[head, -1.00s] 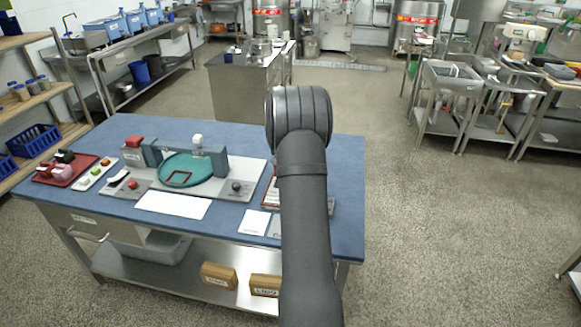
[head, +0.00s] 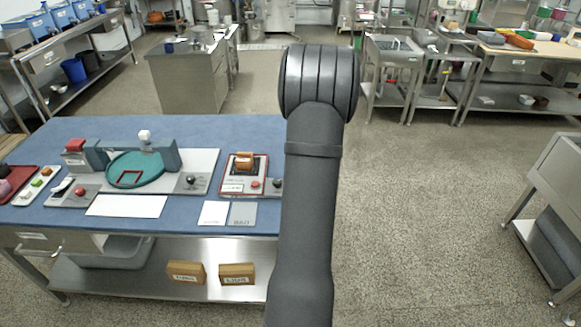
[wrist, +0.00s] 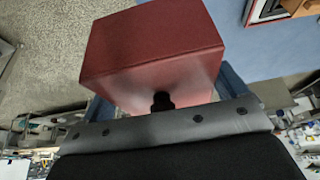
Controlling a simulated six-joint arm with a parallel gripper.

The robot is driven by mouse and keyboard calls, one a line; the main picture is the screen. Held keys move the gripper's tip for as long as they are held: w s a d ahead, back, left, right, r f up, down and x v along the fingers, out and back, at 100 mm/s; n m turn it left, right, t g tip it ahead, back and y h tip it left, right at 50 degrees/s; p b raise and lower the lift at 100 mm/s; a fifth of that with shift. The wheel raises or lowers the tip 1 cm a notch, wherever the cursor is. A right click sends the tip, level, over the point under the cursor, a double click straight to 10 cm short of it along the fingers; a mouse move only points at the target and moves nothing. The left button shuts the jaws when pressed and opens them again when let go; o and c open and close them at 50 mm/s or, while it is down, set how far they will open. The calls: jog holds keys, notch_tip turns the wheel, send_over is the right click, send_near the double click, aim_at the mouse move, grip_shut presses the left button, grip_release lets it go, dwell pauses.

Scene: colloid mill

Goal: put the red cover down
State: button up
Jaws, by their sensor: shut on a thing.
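The red cover (wrist: 150,50) is a plain box-like block in the wrist view. My gripper (wrist: 165,88) is shut on it, with a blue-grey finger at each side. A small black knob shows on the near face of the cover. The blue table top (wrist: 255,50) and the grey floor are below and beyond it; I cannot tell its height. In the head view my arm (head: 310,190) hides both gripper and cover.
On the blue bench (head: 240,128) stand a device with a green round dish (head: 125,172), a red-framed unit (head: 232,188) with an orange block, white paper (head: 127,206) and two small cards (head: 214,212). Open floor (head: 410,190) lies to the right.

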jog(key=w+a+f, duration=0.1)
jog(key=a+f, duration=0.1)
jog(key=w+a+f, duration=0.2)
jog(key=a, duration=0.1)
jog(key=w+a+f, duration=0.2)
jog(key=a+f, duration=0.1)
jog(key=shift+w+a, duration=0.15)
jog(key=shift+a, duration=0.1)
jog(key=shift+f, duration=2)
jog(key=shift+f, duration=0.15)
jog(key=o, duration=0.7)
